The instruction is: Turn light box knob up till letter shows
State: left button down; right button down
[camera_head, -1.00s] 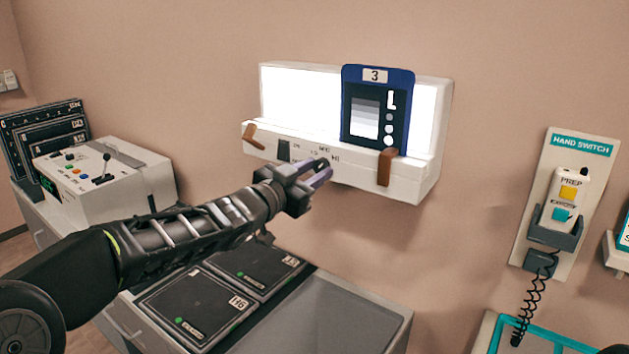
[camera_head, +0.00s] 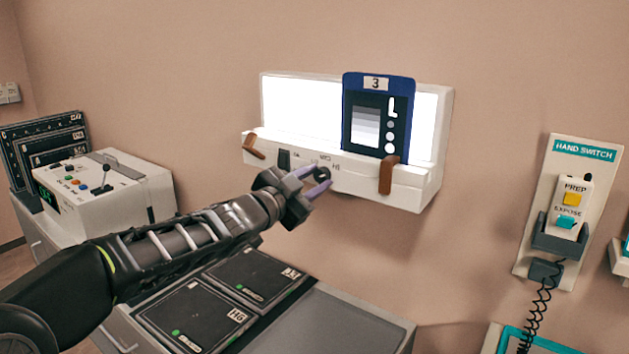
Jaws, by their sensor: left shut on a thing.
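The light box (camera_head: 300,100) hangs on the wall, its white panel brightly lit. A blue film card (camera_head: 376,82) marked 3 stands on it, showing a white letter L (camera_head: 393,107), a grey step strip and several dots. My left gripper (camera_head: 322,181) is at the box's lower front, shut on the dark knob (camera_head: 321,173), which its fingers mostly hide. Marks including MID and HI show on the front above the knob. A dark switch (camera_head: 284,159) sits left of the marks. My right gripper is not in view.
Brown clips (camera_head: 387,175) stick out from the box's ledge. A control console (camera_head: 100,190) with a lever stands at left. Black cassettes (camera_head: 195,312) lie on the counter below my arm. A hand switch (camera_head: 568,205) hangs on the right wall.

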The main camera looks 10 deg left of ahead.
pick_arm(q)
jog(key=c, duration=1.1)
grip_release()
jog(key=shift+o, duration=0.2)
jog(key=v, duration=0.7)
jog(key=shift+s, duration=0.4)
